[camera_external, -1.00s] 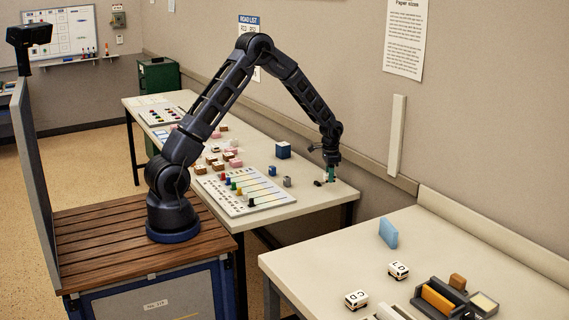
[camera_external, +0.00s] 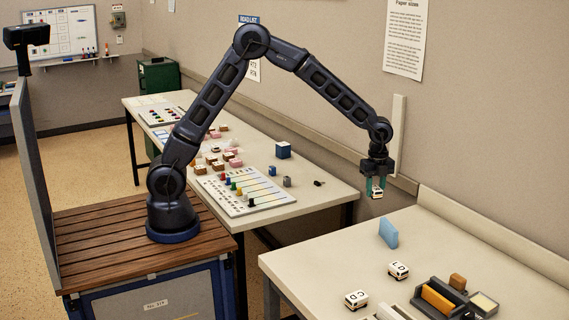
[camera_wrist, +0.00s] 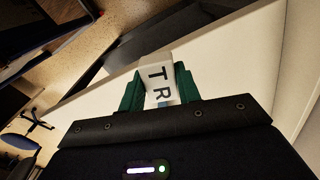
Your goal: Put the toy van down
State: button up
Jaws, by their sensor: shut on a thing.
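My gripper (camera_external: 376,190) is shut on a small white toy van (camera_external: 377,194) and holds it in the air near the far left corner of the near table (camera_external: 340,255). In the wrist view the van (camera_wrist: 158,72) sits between the green finger pads, with the letters "T" and "R" on its white face. Two similar white toy vans stand on the near table, one marked "LO" (camera_external: 398,270) and one marked "CD" (camera_external: 356,299).
A light blue block (camera_external: 388,233) stands upright on the near table. A dark tray with an orange block (camera_external: 438,299) lies at its right front. The long table behind holds a chart board (camera_external: 245,190), a dark blue box (camera_external: 283,150) and several small blocks.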

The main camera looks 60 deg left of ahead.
jog(key=s+d+r+m, duration=0.7)
jog(key=s+d+m, duration=0.1)
jog(key=d, duration=0.4)
notch_tip(320, 180, up, 6)
jog(key=m, duration=0.7)
send_over(371, 256)
notch_tip(371, 256, down, 20)
jog(key=shift+f, duration=0.25)
jog(key=o, duration=1)
jog(key=shift+f, duration=0.1)
jog(key=shift+c, duration=0.2)
notch_tip(371, 256, up, 12)
jog(key=shift+r, duration=0.2)
